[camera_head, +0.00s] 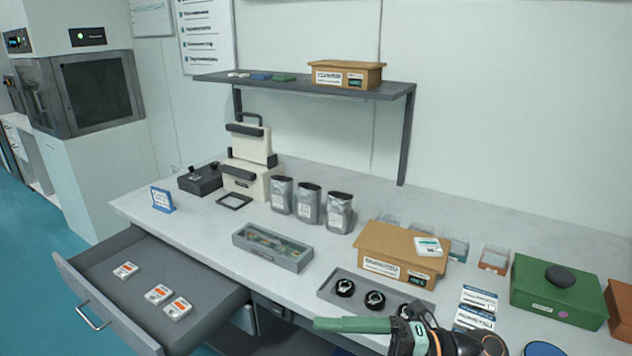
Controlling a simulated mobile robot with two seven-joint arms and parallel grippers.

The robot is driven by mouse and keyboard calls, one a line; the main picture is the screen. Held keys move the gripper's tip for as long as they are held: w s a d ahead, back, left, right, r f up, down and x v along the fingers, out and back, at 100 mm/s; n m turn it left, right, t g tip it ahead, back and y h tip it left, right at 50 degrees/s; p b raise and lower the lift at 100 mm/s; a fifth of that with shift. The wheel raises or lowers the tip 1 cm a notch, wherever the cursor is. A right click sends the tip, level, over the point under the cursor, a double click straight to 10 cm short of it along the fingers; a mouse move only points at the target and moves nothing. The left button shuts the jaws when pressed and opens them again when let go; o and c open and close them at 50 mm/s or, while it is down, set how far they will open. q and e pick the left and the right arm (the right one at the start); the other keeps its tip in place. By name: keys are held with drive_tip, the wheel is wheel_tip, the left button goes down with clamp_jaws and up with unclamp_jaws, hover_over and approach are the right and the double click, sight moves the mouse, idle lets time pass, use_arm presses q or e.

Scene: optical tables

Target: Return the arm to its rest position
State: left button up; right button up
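One arm of mine, which I take as the right, shows at the bottom right edge. Its black and white wrist lies low over the bench front, and its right gripper (345,324) points left. A long green piece reaches out from the wrist; I cannot tell whether it is a finger or something held. The two fingertips cannot be told apart. My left gripper is not in view.
An open drawer (95,268) with three small labelled boxes juts out at left. On the bench (160,232) are a grey tray (330,290) with round black parts, a cardboard box (375,244), silver pouches (308,204) and a green case (560,300). A shelf (300,86) hangs above.

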drive_tip(key=w+d+f+m+t+h, duration=0.2)
drive_tip(key=d+f+m+t+h, duration=0.45)
drive_tip(key=m, duration=0.55)
drive_tip(key=w+d+f+m+t+h, duration=0.2)
drive_tip(key=d+f+m+t+h, duration=0.15)
drive_tip(key=f+m+t, duration=0.6)
drive_tip(key=s+d+f+m+g+h, duration=0.2)
drive_tip(key=s+f+m+g+h, duration=0.1)
drive_tip(key=s+f+m, duration=0.2)
drive_tip(key=s+d+f+m+g+h, duration=0.2)
drive_tip(key=s+f+m+g+h, duration=0.1)
drive_tip(key=s+f, duration=0.7)
wheel_tip(320, 180, down, 3)
drive_tip(key=shift+s+d+r+m+g, duration=0.1)
drive_tip(key=shift+s+d+m+g, duration=0.1)
drive_tip(key=shift+m+g, duration=0.8)
drive_tip(key=shift+m+t, duration=0.25)
drive_tip(key=shift+t, duration=0.15)
